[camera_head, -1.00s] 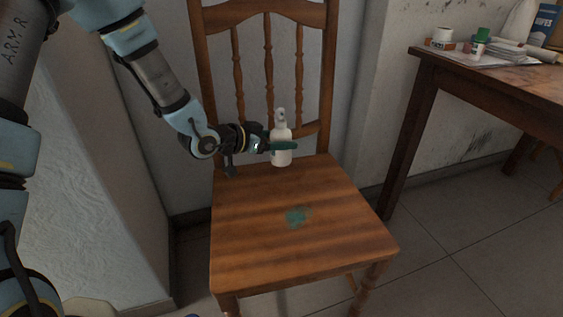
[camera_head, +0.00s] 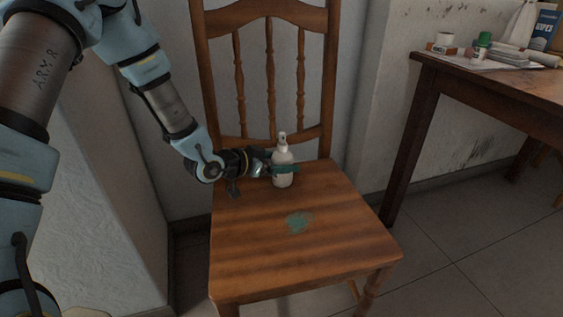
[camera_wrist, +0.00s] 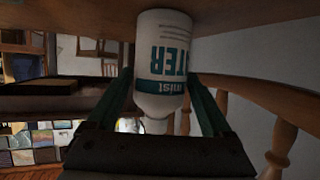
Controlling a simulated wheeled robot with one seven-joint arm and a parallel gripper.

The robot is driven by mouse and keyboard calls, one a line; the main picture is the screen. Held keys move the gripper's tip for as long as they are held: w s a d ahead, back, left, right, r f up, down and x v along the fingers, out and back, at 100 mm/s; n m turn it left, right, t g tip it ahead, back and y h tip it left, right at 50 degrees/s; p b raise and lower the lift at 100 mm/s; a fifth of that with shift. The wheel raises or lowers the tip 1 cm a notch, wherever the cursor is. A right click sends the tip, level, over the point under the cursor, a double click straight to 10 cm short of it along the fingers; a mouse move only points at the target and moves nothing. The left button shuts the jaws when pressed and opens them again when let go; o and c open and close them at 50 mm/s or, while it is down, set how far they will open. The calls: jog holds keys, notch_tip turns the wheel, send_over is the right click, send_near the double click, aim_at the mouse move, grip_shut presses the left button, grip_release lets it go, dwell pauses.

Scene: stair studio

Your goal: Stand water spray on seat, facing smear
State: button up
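The water spray (camera_head: 284,170) is a white bottle standing upright at the rear of the chair seat (camera_head: 250,262). In the wrist view the bottle (camera_wrist: 163,60) shows upside down, its base at or very near the wood above. Its label reads "mist" and part of "WATER". My gripper (camera_head: 287,169) comes from the left with green fingers on both sides of the bottle and appears shut on it. The green smear (camera_head: 299,222) lies on the seat in front of the bottle. Which way the nozzle points is too small to tell.
The chair's spindled backrest (camera_head: 270,75) stands close behind the bottle. A wooden table (camera_head: 490,85) at the right holds a green-capped bottle (camera_head: 482,45), papers and boxes. A wall corner (camera_head: 115,190) is at the left. The front of the seat is clear.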

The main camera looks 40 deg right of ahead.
aim_at(274, 161)
jog(key=shift+o, duration=1)
jog(key=shift+r, duration=0.25)
jog(key=p+v, duration=0.1)
jog(key=v, duration=0.6)
jog(key=shift+a+p, duration=0.25)
jog(key=shift+p, duration=0.05)
